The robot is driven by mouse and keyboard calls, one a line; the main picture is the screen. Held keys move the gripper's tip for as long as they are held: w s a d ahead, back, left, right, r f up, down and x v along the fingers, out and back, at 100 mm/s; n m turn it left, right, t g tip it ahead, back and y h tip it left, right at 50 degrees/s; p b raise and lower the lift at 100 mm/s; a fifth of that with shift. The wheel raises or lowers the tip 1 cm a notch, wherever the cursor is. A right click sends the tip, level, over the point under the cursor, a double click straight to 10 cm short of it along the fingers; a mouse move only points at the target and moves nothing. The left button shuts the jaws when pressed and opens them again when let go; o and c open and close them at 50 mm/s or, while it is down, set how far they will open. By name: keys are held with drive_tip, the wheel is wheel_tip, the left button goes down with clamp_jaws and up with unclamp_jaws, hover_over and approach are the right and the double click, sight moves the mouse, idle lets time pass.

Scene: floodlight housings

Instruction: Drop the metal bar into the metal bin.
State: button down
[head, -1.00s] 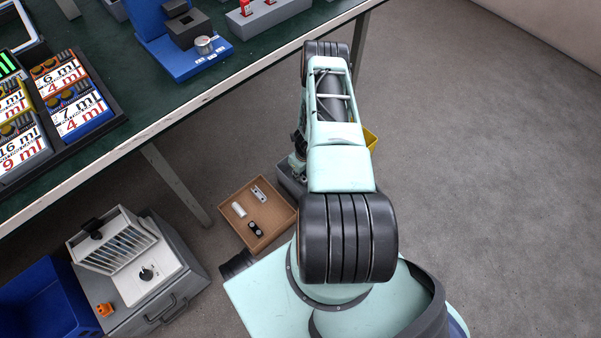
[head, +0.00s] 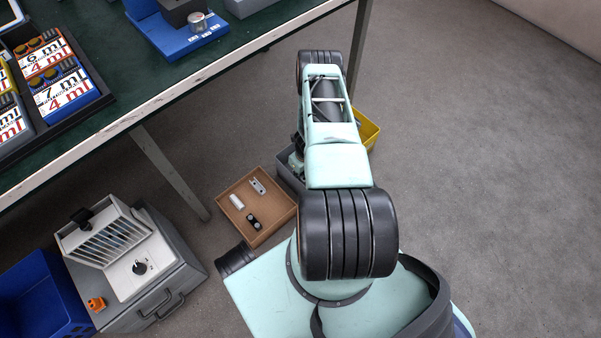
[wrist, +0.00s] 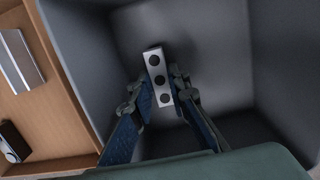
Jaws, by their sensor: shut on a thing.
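The metal bar (wrist: 157,70) is a silver block with three dark round holes, seen in the wrist view. My gripper (wrist: 161,90) is shut on it, with one finger on each side. The bar shows against the inside of the grey metal bin (wrist: 215,40); its height above the bin floor is hard to judge. In the head view the metal bin (head: 288,178) stands on the floor, mostly hidden by my arm. The gripper and held bar are hidden there.
A brown tray (head: 279,221) beside the bin holds a few small parts, one a holed silver bar (head: 257,186). A yellow bin (head: 371,128) stands behind my arm. A green table (head: 150,95) is at upper left, a grey machine (head: 150,262) at lower left. Floor at right is clear.

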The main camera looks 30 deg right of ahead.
drive_tip(key=c, duration=1.8)
unclamp_jaws()
drive_tip(key=shift+o, duration=0.2)
wheel_tip(320, 180, up, 13)
drive_tip(key=p, duration=0.9)
drive_tip(key=shift+r, duration=0.1)
